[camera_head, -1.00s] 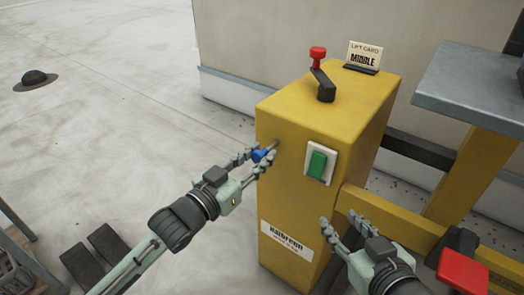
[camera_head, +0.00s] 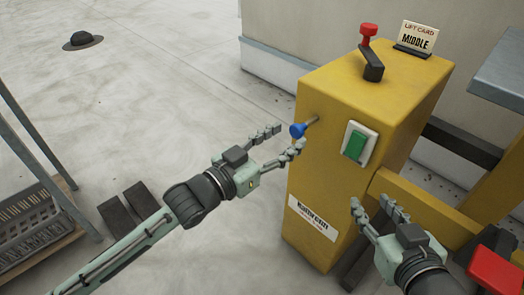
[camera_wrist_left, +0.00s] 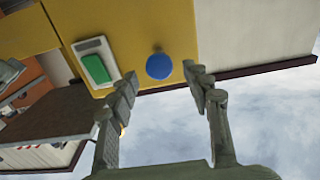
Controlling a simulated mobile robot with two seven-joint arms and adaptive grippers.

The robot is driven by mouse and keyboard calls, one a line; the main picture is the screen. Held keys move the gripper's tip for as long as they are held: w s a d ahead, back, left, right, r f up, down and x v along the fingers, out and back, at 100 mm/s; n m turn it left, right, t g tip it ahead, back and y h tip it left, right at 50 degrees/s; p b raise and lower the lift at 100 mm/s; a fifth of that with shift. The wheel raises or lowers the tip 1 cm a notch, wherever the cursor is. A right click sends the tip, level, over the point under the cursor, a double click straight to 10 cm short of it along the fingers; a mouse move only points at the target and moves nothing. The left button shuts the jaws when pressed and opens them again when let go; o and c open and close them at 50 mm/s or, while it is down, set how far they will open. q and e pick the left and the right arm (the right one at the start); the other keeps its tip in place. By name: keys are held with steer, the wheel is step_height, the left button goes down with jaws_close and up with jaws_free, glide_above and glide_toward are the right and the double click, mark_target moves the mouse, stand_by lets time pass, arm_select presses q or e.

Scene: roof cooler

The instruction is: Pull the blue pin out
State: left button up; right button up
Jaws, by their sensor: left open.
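The blue pin (camera_head: 298,130) has a round blue knob on a short metal rod. The rod goes into the left side of the yellow post (camera_head: 345,110). My left gripper (camera_head: 291,135) is open, its fingertips right beside the knob. In the left wrist view, the knob (camera_wrist_left: 159,66) shows ahead, between the two fingertips (camera_wrist_left: 160,71) and seemingly just beyond them. Contact cannot be told. My right gripper (camera_head: 369,201) is open and empty, in front of the post below the green switch.
A green switch (camera_head: 355,143) is on the post's front. A red-knobbed lever (camera_head: 370,55) and a lift card (camera_head: 417,38) are on its top. A yellow rail (camera_head: 425,205) runs to the right. A dark hat (camera_head: 82,40) lies on open floor.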

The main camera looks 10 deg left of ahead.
arm_select(q)
steer(key=v, duration=0.8)
steer(key=shift+s, duration=0.1)
